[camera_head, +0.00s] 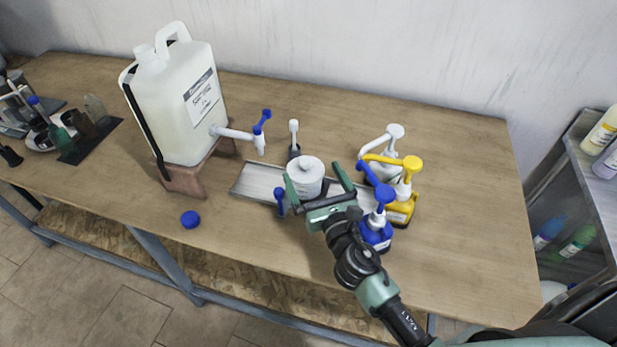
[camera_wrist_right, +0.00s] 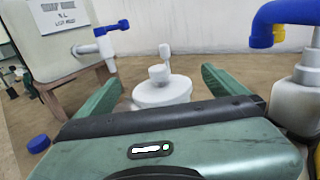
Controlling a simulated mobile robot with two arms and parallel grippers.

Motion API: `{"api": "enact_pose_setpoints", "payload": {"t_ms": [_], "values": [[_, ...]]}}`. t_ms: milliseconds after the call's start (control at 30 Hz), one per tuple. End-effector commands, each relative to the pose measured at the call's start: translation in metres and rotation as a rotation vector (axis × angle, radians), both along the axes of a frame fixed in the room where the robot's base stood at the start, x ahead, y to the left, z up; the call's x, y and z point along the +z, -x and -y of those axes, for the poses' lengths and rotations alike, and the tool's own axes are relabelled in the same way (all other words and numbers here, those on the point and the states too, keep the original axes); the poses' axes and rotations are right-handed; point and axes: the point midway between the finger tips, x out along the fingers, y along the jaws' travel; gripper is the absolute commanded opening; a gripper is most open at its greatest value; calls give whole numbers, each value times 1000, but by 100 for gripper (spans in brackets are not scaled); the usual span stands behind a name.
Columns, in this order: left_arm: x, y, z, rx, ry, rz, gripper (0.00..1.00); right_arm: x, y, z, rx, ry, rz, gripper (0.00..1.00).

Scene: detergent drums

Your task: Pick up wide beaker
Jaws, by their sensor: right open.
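A white, wide, round container with a knobbed lid, which I take as the wide beaker (camera_head: 306,179), stands on a grey metal tray (camera_head: 258,180) on the wooden table. My right gripper (camera_head: 317,180) is open, with one green finger on each side of the beaker. In the right wrist view the beaker (camera_wrist_right: 160,95) shows between the two spread fingers, its lower part hidden by the gripper body. I cannot tell whether a finger touches it. My left gripper is not in view.
Blue (camera_head: 376,231), yellow (camera_head: 401,208) and white (camera_head: 386,160) pump bottles stand close to the right. A large white canister (camera_head: 180,105) with a tap sits on a wooden stand (camera_head: 183,180) at left. A blue cap (camera_head: 190,219) lies near the front edge. The table's right is clear.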

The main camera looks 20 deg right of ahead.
Motion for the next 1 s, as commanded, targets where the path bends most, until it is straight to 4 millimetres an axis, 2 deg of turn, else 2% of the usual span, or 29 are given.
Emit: {"api": "enact_pose_setpoints", "payload": {"t_ms": [33, 100, 200, 300, 333, 533, 667, 833, 1000], "values": [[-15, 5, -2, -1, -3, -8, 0, -21, 1, -1, -2, -5, -6, 100], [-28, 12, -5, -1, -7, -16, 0, -38, 1, -1, -3, -6, -4, 100], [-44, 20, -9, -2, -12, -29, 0, -58, 0, -1, -2, -6, -3, 100], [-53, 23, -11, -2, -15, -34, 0, -69, 0, 0, -2, -4, -2, 100], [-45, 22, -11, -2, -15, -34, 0, -60, -7, 0, -1, -3, 1, 100], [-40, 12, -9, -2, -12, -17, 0, -60, -20, -1, 0, -2, -1, 100], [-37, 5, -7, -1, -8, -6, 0, -59, -38, -2, 0, -2, 1, 100], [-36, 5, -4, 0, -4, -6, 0, -60, -65, -3, 0, -4, 0, 100], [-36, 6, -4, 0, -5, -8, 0, -61, -75, -3, 0, -2, -1, 100]]}}
